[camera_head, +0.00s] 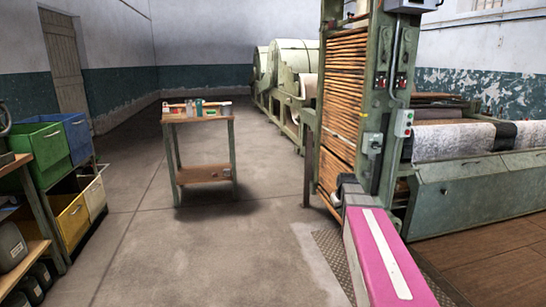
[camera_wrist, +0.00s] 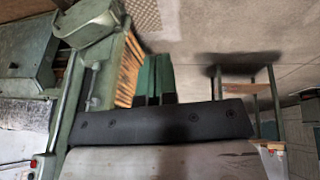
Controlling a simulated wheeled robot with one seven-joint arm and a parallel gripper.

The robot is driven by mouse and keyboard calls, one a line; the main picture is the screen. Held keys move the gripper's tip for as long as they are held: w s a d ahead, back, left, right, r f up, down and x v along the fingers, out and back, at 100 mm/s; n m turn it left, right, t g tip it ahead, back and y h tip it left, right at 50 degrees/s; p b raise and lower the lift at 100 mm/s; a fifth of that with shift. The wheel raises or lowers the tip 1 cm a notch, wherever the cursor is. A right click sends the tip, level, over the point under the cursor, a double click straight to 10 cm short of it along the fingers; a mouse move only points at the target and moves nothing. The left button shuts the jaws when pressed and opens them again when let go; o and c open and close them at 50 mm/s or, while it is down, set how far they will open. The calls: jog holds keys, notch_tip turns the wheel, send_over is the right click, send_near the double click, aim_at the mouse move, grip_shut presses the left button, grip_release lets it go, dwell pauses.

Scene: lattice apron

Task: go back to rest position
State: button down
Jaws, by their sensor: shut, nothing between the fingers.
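My gripper (camera_wrist: 157,62) shows in the wrist view as two green fingers side by side beyond a dark bar. The fingers are together with nothing between them. In the head view my pink arm with a white stripe reaches forward from the bottom right, beside the green machine post. Its far end is dark and grey, and I cannot make out the fingers there. The gripper touches nothing that I can see.
A small workbench (camera_head: 203,119) with several small items stands ahead on open floor. A tall green machine frame (camera_head: 386,115) and a long green cabinet (camera_head: 480,190) stand close on the right. Green, blue and yellow bins (camera_head: 70,217) line the left. The middle floor is clear.

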jog(key=s+a+f+g, duration=0.1)
jog(key=s+a+f, duration=0.2)
jog(key=s, duration=0.4)
jog(key=s+a+f+m+g, duration=0.1)
jog(key=s+a+f, duration=0.3)
jog(key=s, duration=0.3)
jog(key=s+a+f+m+g, duration=0.1)
jog(key=s+a+f+g, duration=0.1)
jog(key=s+f, duration=0.3)
jog(key=s+a, duration=0.1)
jog(key=s, duration=0.2)
jog(key=shift+a+y, duration=0.35)
jog(key=shift+y, duration=0.05)
jog(key=shift+f, duration=0.1)
